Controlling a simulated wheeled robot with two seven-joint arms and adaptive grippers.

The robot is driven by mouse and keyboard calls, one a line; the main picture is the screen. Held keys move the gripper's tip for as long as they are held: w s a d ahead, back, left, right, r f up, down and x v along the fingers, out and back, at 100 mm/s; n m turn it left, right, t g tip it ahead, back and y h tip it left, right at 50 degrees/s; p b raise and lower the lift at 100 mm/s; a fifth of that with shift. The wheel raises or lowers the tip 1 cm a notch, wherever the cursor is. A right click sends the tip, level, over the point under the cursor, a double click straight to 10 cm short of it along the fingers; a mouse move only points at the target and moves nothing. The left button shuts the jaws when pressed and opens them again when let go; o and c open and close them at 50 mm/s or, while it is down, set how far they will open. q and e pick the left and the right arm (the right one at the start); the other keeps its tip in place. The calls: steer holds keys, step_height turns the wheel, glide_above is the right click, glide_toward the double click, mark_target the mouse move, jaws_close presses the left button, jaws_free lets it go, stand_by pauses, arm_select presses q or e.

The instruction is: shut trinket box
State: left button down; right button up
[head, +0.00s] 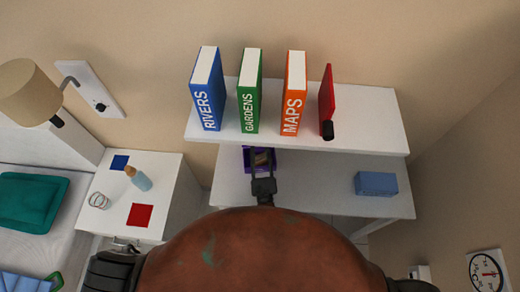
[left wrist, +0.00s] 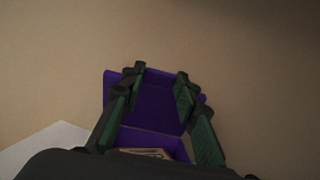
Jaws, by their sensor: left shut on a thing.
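The trinket box (head: 246,158) is purple and sits on the lower white shelf, partly hidden by my left gripper (head: 263,165). In the left wrist view the box (left wrist: 172,143) shows its lid (left wrist: 150,100) raised, with a brown item (left wrist: 145,153) inside. My left gripper (left wrist: 160,75) is in front of the raised lid, its two fingers spaced apart across it and closed on the box; the exact contact is hard to see. My right gripper is not in view.
A blue box (head: 376,184) sits on the lower shelf at right, with free room between.

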arm_select(q)
steer(key=shift+a+f, duration=0.1)
steer(key=shift+f, duration=0.7)
steer(key=shift+r, duration=0.1)
steer(key=c, duration=1.9)
jaws_free()
steer(key=shift+c, duration=0.2)
steer(key=o, duration=0.4)
steer(key=shift+r, duration=0.25)
steer(key=shift+o, duration=0.2)
steer(key=v, duration=1.2)
